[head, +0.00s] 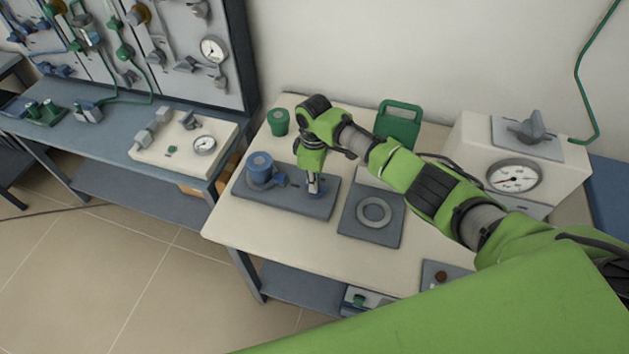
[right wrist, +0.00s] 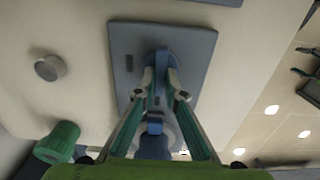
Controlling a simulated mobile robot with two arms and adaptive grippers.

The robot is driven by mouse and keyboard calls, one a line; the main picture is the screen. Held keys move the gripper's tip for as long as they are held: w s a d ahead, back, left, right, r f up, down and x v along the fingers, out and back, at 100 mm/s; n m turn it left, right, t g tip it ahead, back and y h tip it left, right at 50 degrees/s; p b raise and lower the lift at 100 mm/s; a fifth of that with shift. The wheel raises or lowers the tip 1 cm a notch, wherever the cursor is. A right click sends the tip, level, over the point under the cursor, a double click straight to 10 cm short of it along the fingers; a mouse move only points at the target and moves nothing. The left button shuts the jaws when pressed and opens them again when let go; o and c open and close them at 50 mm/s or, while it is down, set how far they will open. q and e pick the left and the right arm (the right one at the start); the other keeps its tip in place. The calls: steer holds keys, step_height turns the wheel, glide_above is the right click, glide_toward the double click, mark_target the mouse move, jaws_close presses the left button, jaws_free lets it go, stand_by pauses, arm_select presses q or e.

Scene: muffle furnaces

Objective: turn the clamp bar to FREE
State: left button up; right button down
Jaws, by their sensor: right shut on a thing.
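A grey-blue base plate (head: 318,208) lies on the pale table and carries a blue-topped round fixture (head: 262,168) at its left. My right gripper (head: 313,190) points down over the right part of this plate. In the right wrist view, my right gripper (right wrist: 163,84) is shut on a blue bar (right wrist: 162,62), which I take for the clamp bar, with one finger on each side. The bar runs over the plate (right wrist: 200,50) towards the round fixture, partly hidden by the fingers. Small dark marks on the plate are too small to read. My left gripper is out of view.
A green cup (head: 278,122) stands behind the plate. A grey plate with a ring (head: 373,212) lies to its right. A green-handled item (head: 399,124) and a gauge box (head: 515,165) stand further right. A bench with panels (head: 140,60) is at the left.

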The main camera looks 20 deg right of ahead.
steer(key=c, duration=2.1)
jaws_free()
steer(key=shift+r, duration=0.1)
step_height(320, 180, up, 12)
